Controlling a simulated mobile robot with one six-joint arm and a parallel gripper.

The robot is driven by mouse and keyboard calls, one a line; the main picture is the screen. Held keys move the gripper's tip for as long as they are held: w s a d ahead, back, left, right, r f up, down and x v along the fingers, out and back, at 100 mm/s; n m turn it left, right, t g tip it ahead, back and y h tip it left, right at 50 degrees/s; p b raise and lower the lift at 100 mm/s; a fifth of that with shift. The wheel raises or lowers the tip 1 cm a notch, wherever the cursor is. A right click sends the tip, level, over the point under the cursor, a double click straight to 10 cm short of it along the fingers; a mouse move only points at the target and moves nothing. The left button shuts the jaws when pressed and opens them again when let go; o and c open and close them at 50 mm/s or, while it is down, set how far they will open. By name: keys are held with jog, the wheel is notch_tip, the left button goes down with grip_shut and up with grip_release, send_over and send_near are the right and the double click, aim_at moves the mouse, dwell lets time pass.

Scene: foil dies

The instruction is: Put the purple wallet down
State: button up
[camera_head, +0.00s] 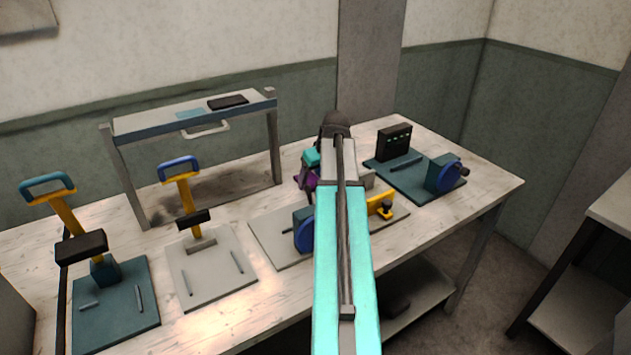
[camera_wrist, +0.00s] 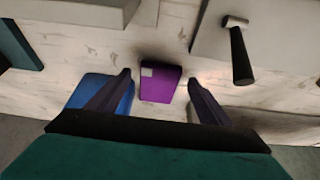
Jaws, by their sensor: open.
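The purple wallet (camera_wrist: 160,84) shows in the wrist view as a small block with a pale patch at one corner. It appears to rest on the pale wooden bench top (camera_wrist: 60,70). My gripper (camera_wrist: 159,77) is open, with one dark finger on each side of the wallet. A gap shows between the wallet and each finger. In the head view my arm hides most of this area; a small purple patch (camera_head: 310,182) shows left of it, and I cannot tell if it is the wallet.
In the head view, two lever presses (camera_head: 108,268) (camera_head: 195,243) stand at left. A grey frame with a shelf (camera_head: 155,121) stands behind. A blue-wheeled device (camera_head: 303,232) is close left of my arm. Another base (camera_head: 405,179) with a blue wheel sits at right. Bare bench lies at far right.

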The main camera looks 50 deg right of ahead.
jog(key=v, duration=1.1)
jog(key=shift+b, duration=0.45)
